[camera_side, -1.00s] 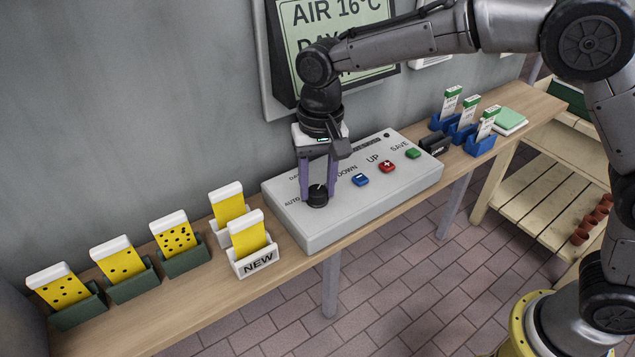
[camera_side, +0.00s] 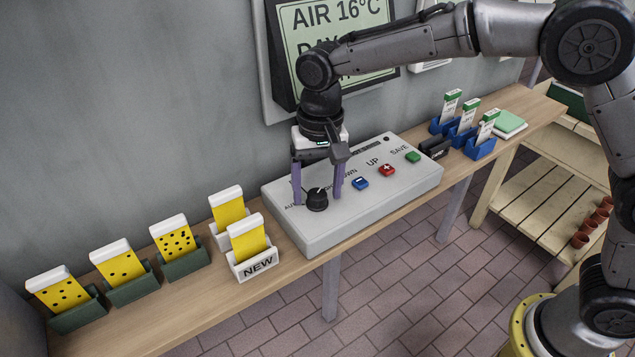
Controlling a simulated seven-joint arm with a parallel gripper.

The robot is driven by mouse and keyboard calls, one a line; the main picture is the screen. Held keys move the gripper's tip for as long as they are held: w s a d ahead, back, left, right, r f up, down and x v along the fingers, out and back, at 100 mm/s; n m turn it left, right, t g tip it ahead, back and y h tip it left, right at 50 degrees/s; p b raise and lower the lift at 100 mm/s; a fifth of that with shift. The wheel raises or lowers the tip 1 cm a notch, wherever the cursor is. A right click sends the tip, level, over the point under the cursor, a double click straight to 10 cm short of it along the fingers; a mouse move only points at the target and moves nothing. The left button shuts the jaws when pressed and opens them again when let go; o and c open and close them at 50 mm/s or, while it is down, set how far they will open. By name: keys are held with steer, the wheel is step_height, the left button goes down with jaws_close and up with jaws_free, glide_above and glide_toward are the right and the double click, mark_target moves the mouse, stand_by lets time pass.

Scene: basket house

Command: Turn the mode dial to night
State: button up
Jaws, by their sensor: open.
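The black mode dial (camera_side: 317,200) sits at the left end of the white control box (camera_side: 335,231). Labels around it are partly hidden by my fingers; "AU..." shows at its left and part of "NIGHT" behind to its right. A small light mark shows on the dial's top, but I cannot tell exactly which label it faces. My gripper (camera_side: 318,196) points down over the dial, its two purple fingers open and apart on either side of it. The wall display (camera_side: 335,35) reads "AIR 16°C" and "DAY", with its lower line hidden by my arm.
Blue, red and green buttons (camera_side: 387,170) lie right of the dial on the box. Yellow cards in holders (camera_side: 118,263) stand on the wooden bench at left. Blue holders with white-green tags (camera_side: 466,130) and a green pad (camera_side: 508,122) stand at right.

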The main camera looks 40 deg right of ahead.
mark_target(321, 192)
step_height(321, 192, up, 14)
steer(key=shift+d, duration=0.2)
steer(key=shift+f, duration=0.1)
stand_by(0.3)
steer(key=s+d+r+m+t, duration=0.1)
steer(key=s+d+r+t, duration=0.1)
steer(key=s+d+r, duration=0.4)
steer(key=s+d+r+t, duration=0.1)
steer(key=s+d+r, duration=0.1)
steer(key=s+d, duration=0.6)
steer(key=s+d+f+n+t, duration=0.2)
steer(key=s+d+f+n, duration=0.3)
steer(key=s+f, duration=0.6)
steer(key=shift+s+d+f, duration=0.4)
steer(key=shift+d+f, duration=0.35)
steer(key=shift+f, duration=0.6)
